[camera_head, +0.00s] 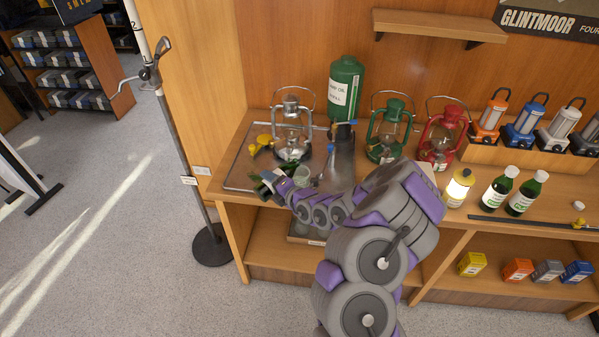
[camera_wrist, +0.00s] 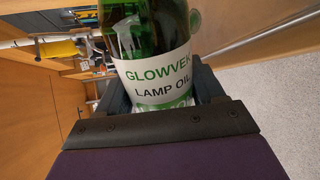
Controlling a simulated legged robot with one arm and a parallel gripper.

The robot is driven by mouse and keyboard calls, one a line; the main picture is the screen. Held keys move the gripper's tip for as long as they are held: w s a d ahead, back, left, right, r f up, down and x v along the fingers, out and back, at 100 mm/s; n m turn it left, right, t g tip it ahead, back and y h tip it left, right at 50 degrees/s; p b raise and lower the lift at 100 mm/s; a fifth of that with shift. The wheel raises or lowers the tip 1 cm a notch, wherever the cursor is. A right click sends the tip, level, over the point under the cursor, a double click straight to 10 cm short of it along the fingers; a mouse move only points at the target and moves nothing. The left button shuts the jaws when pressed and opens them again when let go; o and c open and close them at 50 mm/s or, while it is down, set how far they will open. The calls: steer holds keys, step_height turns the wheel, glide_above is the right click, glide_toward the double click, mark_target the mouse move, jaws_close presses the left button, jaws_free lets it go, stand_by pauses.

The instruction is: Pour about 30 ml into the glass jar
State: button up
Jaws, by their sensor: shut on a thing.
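My gripper (camera_head: 269,183) is at the front left of the counter, over the front edge of a metal tray (camera_head: 238,181). It is shut on a green glass bottle with a white "Glowvek lamp oil" label, which fills the middle of the wrist view (camera_wrist: 150,72). In the head view the bottle is mostly hidden and its tilt is hard to tell. A small clear glass vessel, apparently the glass jar (camera_head: 303,175), stands just right of my gripper. I cannot tell whether any liquid is in it or flowing. The jar cannot be made out in the wrist view.
A clear metal lantern (camera_head: 292,128), a yellow item (camera_head: 263,141) and a blue-topped funnel-like item (camera_head: 330,155) are close behind the gripper. A green canister (camera_head: 345,88), green lantern (camera_head: 387,130) and red lantern (camera_head: 441,138) stand farther back. Two green bottles (camera_head: 497,190) stand right. A pole (camera_head: 183,150) stands left.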

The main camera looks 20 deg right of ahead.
steer(key=shift+a+r, duration=0.1)
steer(key=shift+a, duration=0.15)
steer(key=shift+s+a, duration=0.1)
steer(key=shift+a, duration=0.1)
steer(key=shift+r, duration=0.2)
stand_by(0.8)
steer(key=shift+f, duration=0.1)
steer(key=shift+s+f, duration=0.1)
steer(key=shift+f, duration=0.2)
steer(key=shift+d+f+n+h+p, duration=0.15)
steer(key=shift+d+n+h+p, duration=0.25)
steer(key=shift+n+p, duration=0.35)
steer(key=shift+w+d+f+n+t+h+p, duration=0.3)
steer(key=shift+d+f+n+p, duration=0.25)
steer(key=shift+f+n+p, duration=0.25)
stand_by(0.8)
